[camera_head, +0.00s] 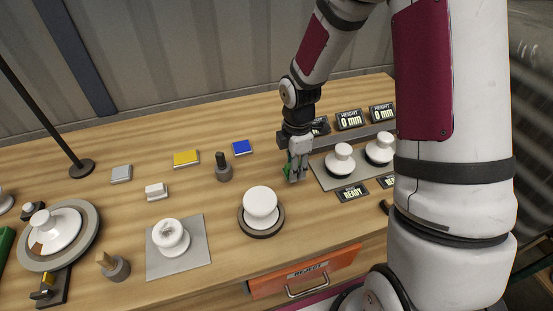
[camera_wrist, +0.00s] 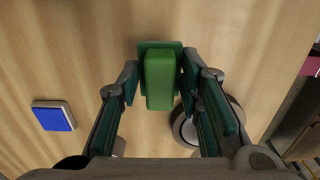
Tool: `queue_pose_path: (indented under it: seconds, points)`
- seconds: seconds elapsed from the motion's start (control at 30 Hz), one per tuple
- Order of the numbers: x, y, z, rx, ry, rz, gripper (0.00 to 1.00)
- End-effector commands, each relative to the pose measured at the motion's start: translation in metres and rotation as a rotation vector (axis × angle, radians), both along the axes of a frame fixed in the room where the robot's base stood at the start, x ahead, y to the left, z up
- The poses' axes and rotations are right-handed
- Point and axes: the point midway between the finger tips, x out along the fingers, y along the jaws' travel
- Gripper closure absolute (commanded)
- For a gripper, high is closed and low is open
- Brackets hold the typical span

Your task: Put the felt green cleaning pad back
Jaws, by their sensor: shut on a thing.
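The green cleaning pad (camera_wrist: 160,80) is between the fingertips of my gripper (camera_wrist: 158,85) in the wrist view, with a darker green part behind its lighter green block. The gripper is shut on it. In the head view my gripper (camera_head: 297,168) points down over the right middle of the bench, left of the grey mat with white insulators. Only slivers of green show there between the fingers. I cannot tell whether the pad touches the bench top.
A blue pad (camera_head: 242,147), a yellow pad (camera_head: 186,158) and a grey pad (camera_head: 121,174) lie along the back. A dark peg holder (camera_head: 223,174) stands near them. A white insulator (camera_head: 261,203) stands in front. Height displays (camera_head: 349,120) line the right back.

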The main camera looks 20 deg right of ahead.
Motion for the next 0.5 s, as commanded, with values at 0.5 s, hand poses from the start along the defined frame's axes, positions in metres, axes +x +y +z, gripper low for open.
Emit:
queue_pose_path:
  seconds: [0.5]
  points:
    - [0.076, 0.022, -0.008, 0.0, 0.001, -0.002, 0.98]
